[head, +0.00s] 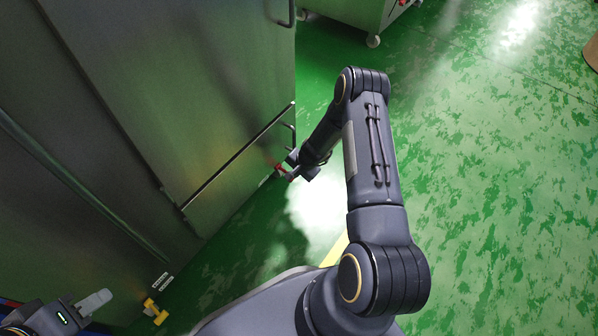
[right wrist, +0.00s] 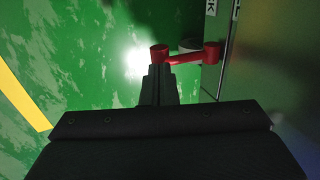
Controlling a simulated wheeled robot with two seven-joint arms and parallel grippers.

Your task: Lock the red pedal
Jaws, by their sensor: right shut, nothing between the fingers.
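The red pedal (right wrist: 186,59) shows in the right wrist view as a red bar with a round knob at each end, beside the metal cabinet wall. In the head view a small red part of it (head: 280,168) shows low at the cabinet's edge. My right gripper (right wrist: 159,70) is shut and empty. Its fingertips are right at the pedal's left knob and overlap it in the picture; I cannot tell whether they touch. In the head view my right gripper (head: 291,176) is small and partly hidden by its wrist. My left gripper (head: 94,302) is at the bottom left, away from the pedal.
A large metal cabinet (head: 120,130) with long handles fills the left. A yellow pedal (head: 153,311) sits low by it, near small labels (head: 161,282). A wheeled metal unit (head: 350,12) stands at the back.

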